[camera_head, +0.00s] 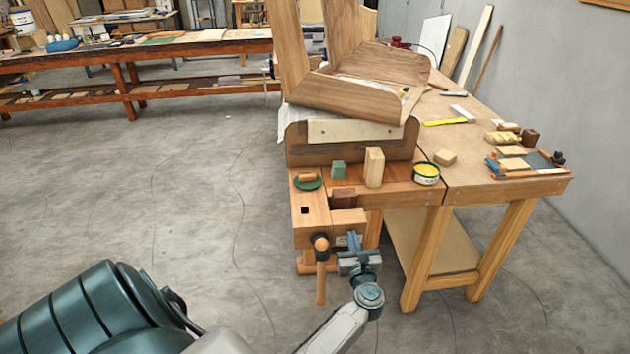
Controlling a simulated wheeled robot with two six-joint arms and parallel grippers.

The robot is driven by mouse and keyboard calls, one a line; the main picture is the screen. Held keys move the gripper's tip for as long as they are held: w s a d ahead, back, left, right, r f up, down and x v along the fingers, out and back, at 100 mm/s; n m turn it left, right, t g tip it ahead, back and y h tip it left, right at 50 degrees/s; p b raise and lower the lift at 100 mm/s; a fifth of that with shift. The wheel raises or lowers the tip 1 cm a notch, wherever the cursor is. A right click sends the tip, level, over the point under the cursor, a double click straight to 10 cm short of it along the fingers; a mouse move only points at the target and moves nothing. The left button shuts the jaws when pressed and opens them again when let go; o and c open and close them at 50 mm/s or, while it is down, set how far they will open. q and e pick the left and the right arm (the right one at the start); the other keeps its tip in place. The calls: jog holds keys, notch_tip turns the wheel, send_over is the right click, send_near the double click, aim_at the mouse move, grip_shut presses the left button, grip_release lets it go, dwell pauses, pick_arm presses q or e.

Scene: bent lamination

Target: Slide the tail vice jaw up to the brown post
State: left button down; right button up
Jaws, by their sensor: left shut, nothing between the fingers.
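The tail vice jaw (349,222) is a pale wooden block at the near end of the workbench. A reddish-brown piece (343,199) sits just behind it; I cannot tell for sure whether this is the brown post, or whether a gap separates them. The vice's dark screw hub with a round wooden knob (321,245) faces me, and its wooden handle (321,278) hangs down. My left gripper (354,241) is shut and empty, close in front of the jaw's lower face; contact cannot be told. My right gripper is not in view.
On the bench stand a green block (338,170), a tall wooden block (374,167), a yellow tin (426,173) and a green dish (307,182). A large bent wood lamination (358,96) rests behind. Bench legs (425,262) stand right of my gripper. The floor at left is clear.

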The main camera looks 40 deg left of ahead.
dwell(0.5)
pick_arm(q)
jog(key=shift+w+a, duration=0.15)
jog(key=shift+a, duration=0.05)
jog(key=shift+b+x, duration=0.3)
jog(key=shift+x, duration=0.55)
jog(key=shift+r, duration=0.3)
jog(key=shift+f+v, duration=0.2)
jog(key=shift+v, duration=1.2)
jog(key=shift+f+v, duration=0.2)
jog(key=shift+v, duration=1.25)
